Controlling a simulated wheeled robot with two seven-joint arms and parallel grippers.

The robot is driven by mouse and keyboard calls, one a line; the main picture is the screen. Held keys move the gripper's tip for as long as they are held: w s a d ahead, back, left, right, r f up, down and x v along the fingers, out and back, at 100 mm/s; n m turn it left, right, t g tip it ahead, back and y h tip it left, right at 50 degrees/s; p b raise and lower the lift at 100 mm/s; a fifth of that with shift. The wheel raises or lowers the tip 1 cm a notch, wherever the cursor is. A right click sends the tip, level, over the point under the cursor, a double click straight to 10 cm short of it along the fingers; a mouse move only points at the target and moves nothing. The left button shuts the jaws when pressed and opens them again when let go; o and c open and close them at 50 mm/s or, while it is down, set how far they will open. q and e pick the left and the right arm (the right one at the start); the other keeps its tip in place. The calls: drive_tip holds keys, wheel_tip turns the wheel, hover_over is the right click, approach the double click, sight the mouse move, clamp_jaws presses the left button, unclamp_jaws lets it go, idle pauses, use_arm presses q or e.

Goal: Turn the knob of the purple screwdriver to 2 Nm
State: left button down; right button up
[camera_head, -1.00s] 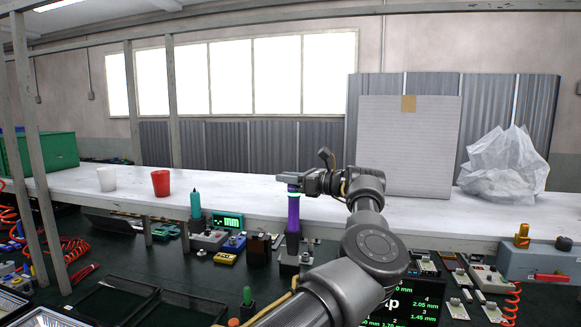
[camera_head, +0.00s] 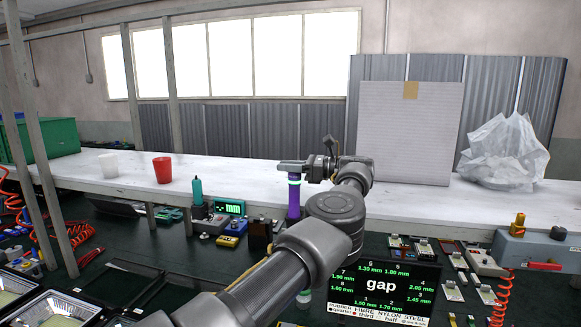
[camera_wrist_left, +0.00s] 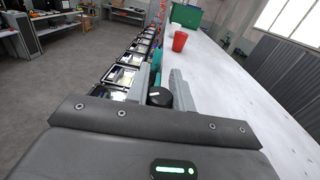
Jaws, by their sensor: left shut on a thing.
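The purple screwdriver (camera_head: 293,205) stands upright at the front edge of the white shelf in the head view, with a light ring near its top. My left gripper (camera_head: 289,166) is at its top end, with the fingers lying level. In the left wrist view my left gripper (camera_wrist_left: 161,88) has its two fingers on either side of a round black knob (camera_wrist_left: 159,97), and it is shut on this knob. The knob's scale and its setting cannot be read. My right gripper is not in view.
A teal screwdriver (camera_head: 197,190) stands to the left, near a gauge reading "mm" (camera_head: 230,207). A red cup (camera_head: 162,170) and a white cup (camera_head: 108,165) stand on the shelf. A gap display (camera_head: 383,285) is right of my left arm. A plastic bag (camera_head: 503,152) lies at right.

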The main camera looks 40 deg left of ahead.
use_arm(q)
drive_tip(key=c, duration=1.2)
unclamp_jaws()
drive_tip(key=shift+a, duration=0.1)
drive_tip(key=shift+r, duration=0.4)
drive_tip(key=s+d+r+b, duration=0.9)
drive_tip(key=s+r+b, duration=0.1)
drive_tip(key=r+b, duration=0.2)
drive_tip(key=shift+s+d, duration=0.15)
drive_tip(key=shift+s, duration=0.15)
